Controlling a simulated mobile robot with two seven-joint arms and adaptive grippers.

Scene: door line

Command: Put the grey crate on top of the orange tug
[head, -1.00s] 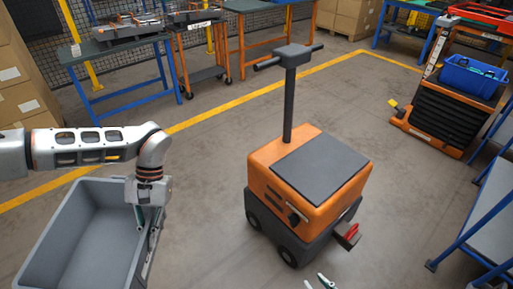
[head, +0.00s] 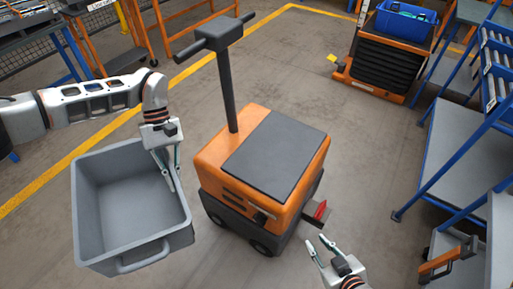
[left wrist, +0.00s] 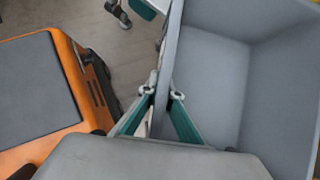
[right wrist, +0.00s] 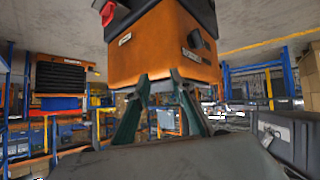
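The grey crate (head: 128,249) is empty and upright at the left of the head view, just left of the tug. My left gripper (head: 169,172) is shut on its right-hand wall. The left wrist view shows the fingers (left wrist: 162,98) on either side of the wall of the crate (left wrist: 215,85). The orange tug (head: 212,158) has a bare dark flat top (head: 273,152) and a tall handle; it also shows in the left wrist view (left wrist: 66,60). My right gripper (head: 322,246) is open and empty, right of the tug; its fingers (right wrist: 166,90) show before the tug (right wrist: 155,45).
A red hitch (head: 319,211) sticks out of the tug's lower right side. Blue-framed shelving (head: 452,150) stands at the right. An orange-and-black cart with a blue bin (head: 405,20) stands at the back. Open floor lies between the tug and shelving.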

